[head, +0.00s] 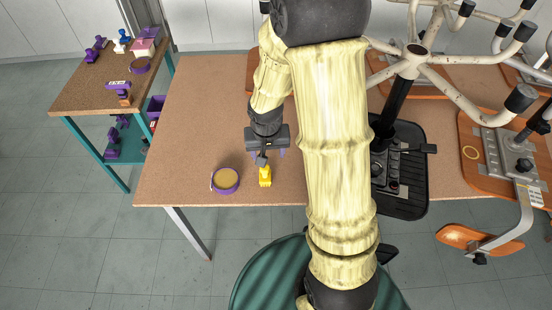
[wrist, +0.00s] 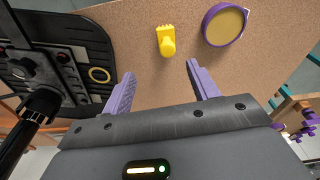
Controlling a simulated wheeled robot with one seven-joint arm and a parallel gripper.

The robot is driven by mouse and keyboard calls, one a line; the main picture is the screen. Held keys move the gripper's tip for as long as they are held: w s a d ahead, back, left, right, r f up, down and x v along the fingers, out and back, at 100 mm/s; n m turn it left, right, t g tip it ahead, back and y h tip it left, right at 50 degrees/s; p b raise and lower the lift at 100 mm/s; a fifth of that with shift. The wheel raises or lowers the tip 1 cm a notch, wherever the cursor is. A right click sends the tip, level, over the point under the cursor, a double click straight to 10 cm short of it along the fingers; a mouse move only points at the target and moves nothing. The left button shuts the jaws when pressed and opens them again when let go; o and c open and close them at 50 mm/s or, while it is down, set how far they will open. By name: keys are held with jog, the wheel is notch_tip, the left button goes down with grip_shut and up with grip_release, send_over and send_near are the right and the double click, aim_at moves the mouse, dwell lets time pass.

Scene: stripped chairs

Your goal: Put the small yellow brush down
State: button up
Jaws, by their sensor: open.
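The small yellow brush (head: 265,177) lies on the brown tabletop (head: 200,130) near its front edge. In the wrist view the brush (wrist: 166,41) shows beyond the fingertips, in line with the gap between them and clear of both. My gripper (head: 267,156) is open and empty, just behind the brush in the head view. Its two purple fingers are spread wide in the wrist view (wrist: 160,70). The height of the fingertips above the table is hard to tell.
A round purple-rimmed dish (head: 225,180) sits left of the brush. A black tray-like base (head: 407,190) with a post and chair parts stand to the right, behind my arm. A side table (head: 80,95) with purple items is at left. The tabletop's left part is bare.

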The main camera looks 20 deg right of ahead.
jog(key=s+r+n, duration=0.2)
jog(key=s+r, duration=0.6)
jog(key=s, duration=0.2)
jog(key=shift+r+n+t+y, duration=0.25)
jog(key=shift+n+t+y, duration=0.05)
jog(key=shift+t, duration=0.1)
jog(key=shift+o, duration=0.5)
jog(key=shift+s, duration=0.1)
jog(key=shift+a, duration=0.1)
